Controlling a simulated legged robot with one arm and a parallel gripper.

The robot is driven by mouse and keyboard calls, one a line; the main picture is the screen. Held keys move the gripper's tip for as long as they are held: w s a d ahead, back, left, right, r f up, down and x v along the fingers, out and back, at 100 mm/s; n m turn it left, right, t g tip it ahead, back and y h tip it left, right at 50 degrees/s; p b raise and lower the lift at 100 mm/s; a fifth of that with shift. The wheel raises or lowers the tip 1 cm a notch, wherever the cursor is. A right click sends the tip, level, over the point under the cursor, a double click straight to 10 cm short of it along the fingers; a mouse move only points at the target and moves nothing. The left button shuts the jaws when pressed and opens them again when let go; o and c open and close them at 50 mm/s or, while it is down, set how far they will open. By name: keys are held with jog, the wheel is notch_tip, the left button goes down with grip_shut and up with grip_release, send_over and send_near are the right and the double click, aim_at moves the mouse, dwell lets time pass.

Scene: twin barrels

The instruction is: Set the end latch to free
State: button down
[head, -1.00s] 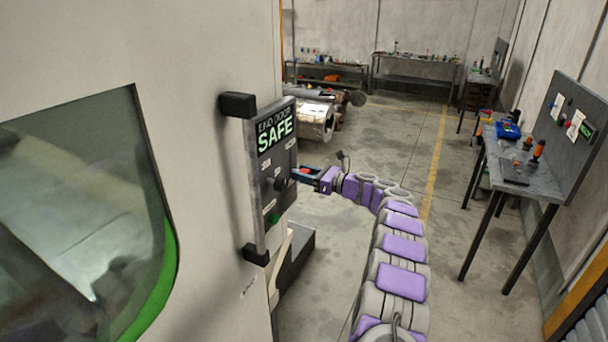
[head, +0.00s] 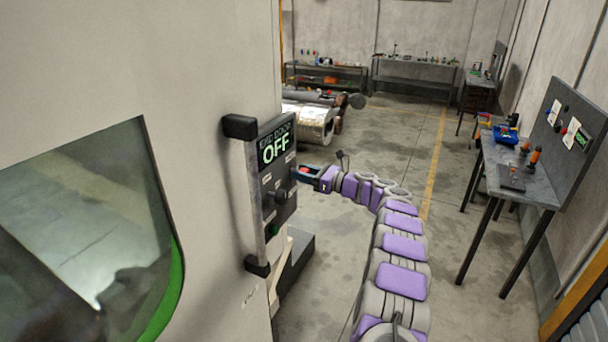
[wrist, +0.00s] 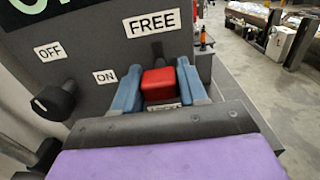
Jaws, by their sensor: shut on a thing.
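The control panel (head: 272,215) stands on the side of a pale machine, and its display (head: 276,143) reads END DOOR OFF. My gripper (head: 300,172) reaches the panel's right side from the right. In the wrist view my gripper's blue fingers (wrist: 160,86) are shut on the red end latch (wrist: 159,83), one on each side. The latch's dark base shows just above the red handle, below the FREE label (wrist: 152,23). Another label below the latch is mostly hidden by my gripper.
A black knob (wrist: 53,102) beside the OFF and ON labels sits left of the latch. A grey handle bar (head: 254,190) with black ends runs along the panel's left edge. A workbench (head: 508,178) stands at right; the floor between is clear.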

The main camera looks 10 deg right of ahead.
jog(key=shift+r+p, duration=0.4)
jog(key=shift+r, duration=0.55)
jog(key=c, duration=1)
grip_release()
jog(key=shift+c, duration=0.2)
jog(key=o, duration=0.4)
jog(key=shift+w+f, duration=0.15)
jog(key=shift+c, duration=0.2)
jog(key=v, duration=1.7)
jog(key=shift+d, duration=0.2)
